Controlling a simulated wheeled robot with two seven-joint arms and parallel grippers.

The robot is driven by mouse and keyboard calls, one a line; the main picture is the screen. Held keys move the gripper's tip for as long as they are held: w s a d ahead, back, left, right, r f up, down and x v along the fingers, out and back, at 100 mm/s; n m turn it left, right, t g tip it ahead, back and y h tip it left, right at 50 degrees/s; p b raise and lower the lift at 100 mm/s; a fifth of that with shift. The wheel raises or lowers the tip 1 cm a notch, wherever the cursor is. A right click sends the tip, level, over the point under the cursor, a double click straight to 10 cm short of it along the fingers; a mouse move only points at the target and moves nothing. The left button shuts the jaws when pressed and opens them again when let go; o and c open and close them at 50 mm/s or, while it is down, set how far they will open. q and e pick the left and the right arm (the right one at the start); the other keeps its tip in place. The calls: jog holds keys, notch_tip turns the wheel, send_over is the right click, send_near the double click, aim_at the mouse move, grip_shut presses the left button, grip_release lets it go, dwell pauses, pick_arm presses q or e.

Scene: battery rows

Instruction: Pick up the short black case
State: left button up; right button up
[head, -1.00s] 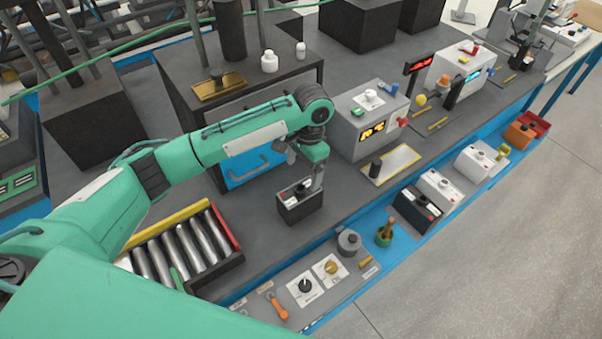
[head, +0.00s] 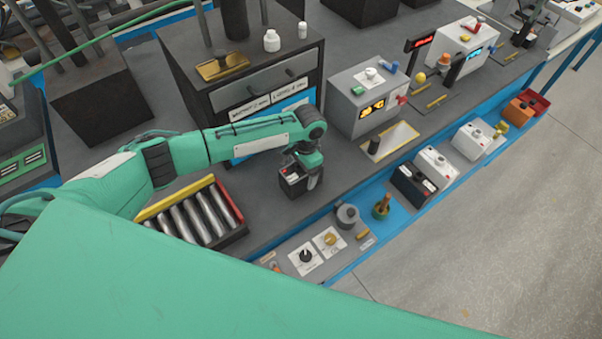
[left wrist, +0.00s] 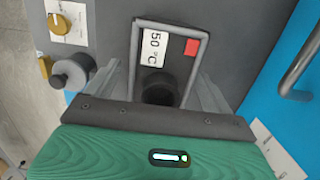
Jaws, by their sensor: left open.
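A short black case (head: 291,184) stands on the grey bench, in front of the drawer cabinet. In the left wrist view its top (left wrist: 172,38) shows a white "50 °C" label, a red square and a dark round knob. My left gripper (head: 310,178) is directly over the case in the head view. In the left wrist view my left gripper (left wrist: 168,92) is open, with one finger on each side of the case. I cannot tell whether the fingers touch it. My right gripper is not in view.
A roller tray (head: 238,232) with red and yellow rails lies left of the case. The drawer cabinet (head: 228,98) is behind. A panel with knobs (head: 290,262) is in front. Another dark case (head: 408,190) and white cases (head: 436,167) stand on the blue shelf at right.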

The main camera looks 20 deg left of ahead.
pick_arm(q)
jog(key=shift+s+a+f, duration=0.1)
jog(key=shift+s+f, duration=0.05)
jog(key=shift+f, duration=0.8)
jog(key=shift+c, duration=0.3)
jog(key=c, duration=1.1)
jog(key=shift+c, duration=0.4)
jog(key=shift+r, duration=0.15)
